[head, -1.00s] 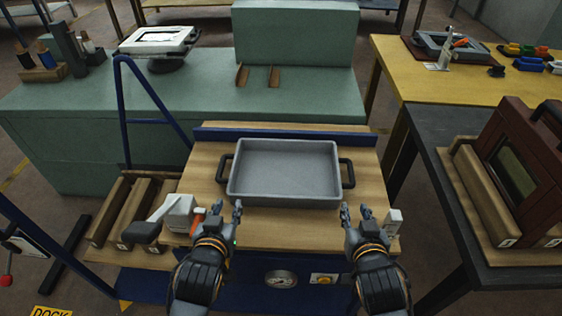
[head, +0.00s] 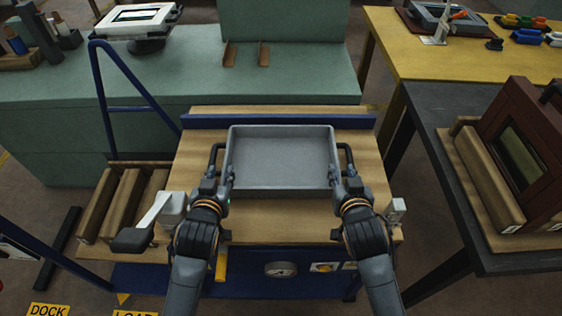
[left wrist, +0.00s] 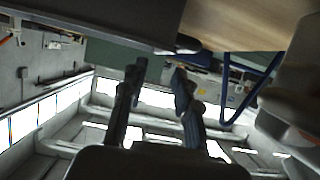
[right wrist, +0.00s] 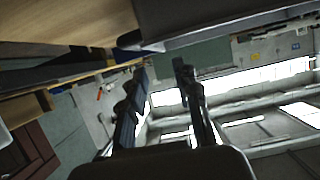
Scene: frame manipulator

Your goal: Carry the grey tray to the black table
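The grey tray (head: 282,160) lies flat on the wooden top of a blue-framed stand, with a black handle at each side. My left gripper (head: 222,182) is at the tray's left side, just short of the left handle (head: 214,158). My right gripper (head: 343,180) is at the right side, near the right handle (head: 349,158). Both wrist views show the fingers apart with nothing between them, in the left wrist view (left wrist: 158,75) and in the right wrist view (right wrist: 160,75). The tray's underside shows above the fingers there. The black table (head: 430,165) stands to the right.
A dark red boxed device (head: 535,150) on a wooden board takes up the black table's right part. Its left strip is clear. A yellow table (head: 440,65) adjoins behind. A green bench (head: 270,85) stands behind the stand. A grey lever (head: 145,225) sits left of my left gripper.

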